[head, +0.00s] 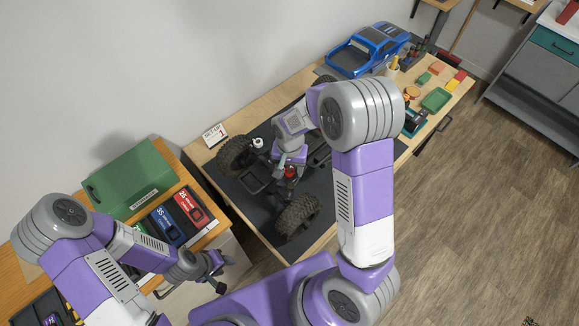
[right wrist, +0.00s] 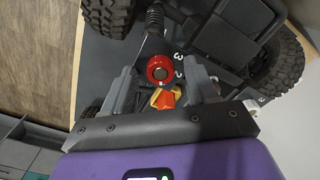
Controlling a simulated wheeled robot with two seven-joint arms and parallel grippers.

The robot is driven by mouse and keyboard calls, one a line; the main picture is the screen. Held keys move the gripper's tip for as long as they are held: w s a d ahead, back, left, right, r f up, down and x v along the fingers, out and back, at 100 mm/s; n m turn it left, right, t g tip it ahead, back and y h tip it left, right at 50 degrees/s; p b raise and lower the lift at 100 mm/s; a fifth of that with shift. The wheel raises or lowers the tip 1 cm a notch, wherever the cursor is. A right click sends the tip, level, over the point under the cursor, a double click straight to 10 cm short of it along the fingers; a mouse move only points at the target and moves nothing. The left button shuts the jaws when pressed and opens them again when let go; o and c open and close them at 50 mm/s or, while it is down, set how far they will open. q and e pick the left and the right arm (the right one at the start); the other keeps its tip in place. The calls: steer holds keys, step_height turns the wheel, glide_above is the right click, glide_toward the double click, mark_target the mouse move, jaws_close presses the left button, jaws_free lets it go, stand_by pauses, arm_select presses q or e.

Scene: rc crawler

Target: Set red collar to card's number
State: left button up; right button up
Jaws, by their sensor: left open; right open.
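The red collar (head: 290,172) is on the crawler chassis (head: 255,182), and it also shows in the right wrist view (right wrist: 160,69) below a black coil spring. White numerals 3 and 2 (right wrist: 178,66) stand right of the collar. The set-up card (head: 214,134) stands at the table's back left and appears to read 1. My right gripper (head: 287,160) is open, its fingers on either side of the collar in the right wrist view; contact cannot be told. My left gripper (head: 217,272) is open and empty at the lower left, away from the crawler.
Black tyres (head: 297,215) flank the chassis. A blue truck body (head: 368,50) lies at the table's far end, near a green tray (head: 436,100) and small coloured parts. A green box (head: 130,180) and red and blue packs (head: 190,206) are on the left bench.

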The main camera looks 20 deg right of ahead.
steer(key=shift+c, duration=0.3)
steer(key=c, duration=1)
